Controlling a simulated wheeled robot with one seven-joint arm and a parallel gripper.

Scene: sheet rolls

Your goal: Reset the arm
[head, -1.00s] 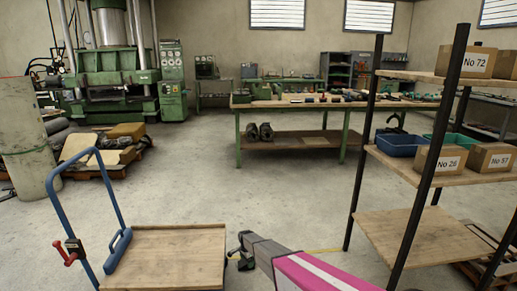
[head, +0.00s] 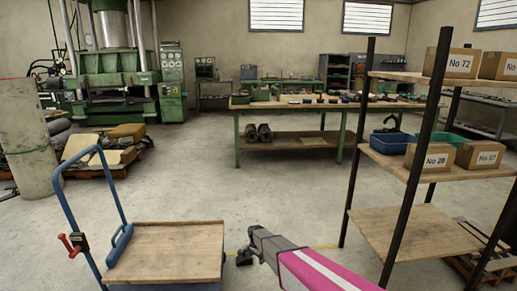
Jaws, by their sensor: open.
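My arm, with a pink and white link and a grey wrist, reaches in from the bottom of the head view. My gripper (head: 244,257) is the small dark shape at its far end, low over the floor just right of the wooden-topped cart (head: 165,250). It is open, and nothing shows between its fingers. The fingers are small and partly hidden by the wrist.
The cart has a blue handle (head: 60,190) with a red clamp. A black-posted shelf (head: 410,235) stands at right, holding numbered boxes (head: 428,157) and a blue bin (head: 393,143). A green workbench (head: 290,105) stands behind. The middle floor is clear.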

